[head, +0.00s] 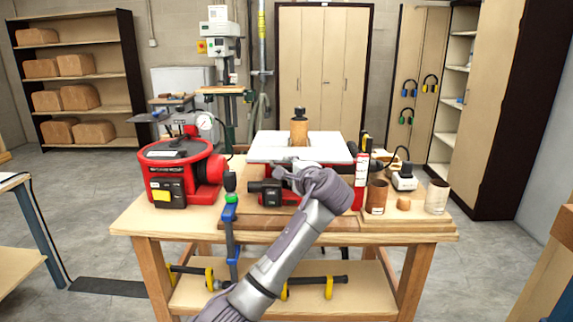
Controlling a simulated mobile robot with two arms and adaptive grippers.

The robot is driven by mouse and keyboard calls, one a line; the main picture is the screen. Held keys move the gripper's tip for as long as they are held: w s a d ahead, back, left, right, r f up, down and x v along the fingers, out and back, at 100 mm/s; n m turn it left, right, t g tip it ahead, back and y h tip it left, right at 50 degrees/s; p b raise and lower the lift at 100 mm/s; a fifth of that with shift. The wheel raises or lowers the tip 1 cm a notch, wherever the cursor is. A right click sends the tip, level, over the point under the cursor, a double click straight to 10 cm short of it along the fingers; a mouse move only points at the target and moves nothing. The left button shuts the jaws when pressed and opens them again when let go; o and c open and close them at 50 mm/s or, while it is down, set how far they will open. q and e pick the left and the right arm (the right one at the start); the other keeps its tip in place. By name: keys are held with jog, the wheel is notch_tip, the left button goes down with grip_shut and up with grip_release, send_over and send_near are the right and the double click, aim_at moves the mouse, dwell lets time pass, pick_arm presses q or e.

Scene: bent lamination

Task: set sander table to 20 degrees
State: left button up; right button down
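The spindle sander has a red body and a pale flat table (265,147), which looks about level. A brown sanding drum (299,131) with a black top stands up through the table. My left arm reaches up from the bottom of the head view, and my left gripper (291,176) is at the front of the sander, just below the table's front edge. The wrist and gripper hide part of the sander's front. Whether the fingers touch anything or are closed does not show. No angle scale is readable. My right gripper is not in view.
A red round machine (182,165) stands on the left of the wooden workbench (140,217). A blue and green clamp (231,212) is at the bench's front edge. Brown sanding sleeves (376,197) and a clear glass (437,197) stand at the right.

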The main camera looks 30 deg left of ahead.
aim_at(287, 168)
pick_arm(q)
jog(key=shift+x, duration=1.5)
jog(key=shift+c, duration=0.4)
grip_shut()
jog(key=shift+f, duration=0.1)
